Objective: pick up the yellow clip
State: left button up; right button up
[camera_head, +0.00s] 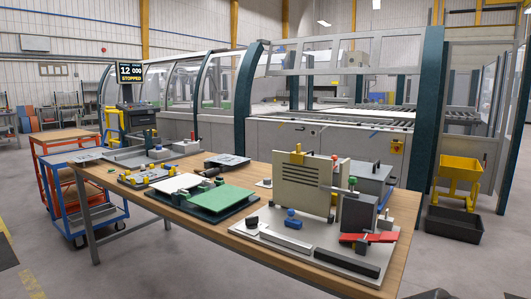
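A yellow clip (297,154) sits on the top edge of an upright beige slotted panel (304,186), near the panel's left end. The panel stands on a light grey fixture plate (262,234) on the wooden table (350,283). Other small yellow parts (150,176) show on a fixture farther left on the table. Neither of my grippers can be made out in this view. A small grey shape at the bottom edge, right of the table, is too cut off to identify.
The plate also carries a dark grey block (357,218), a red-handled clamp (368,238) and a blue knob (292,217). A green panel (222,197) lies left of it. A grey box (371,184) stands behind. Free floor lies before the table.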

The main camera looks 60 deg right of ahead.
aim_at(296, 157)
jog(key=z, duration=0.7)
jog(key=i, duration=1.15)
jog(key=z, duration=1.15)
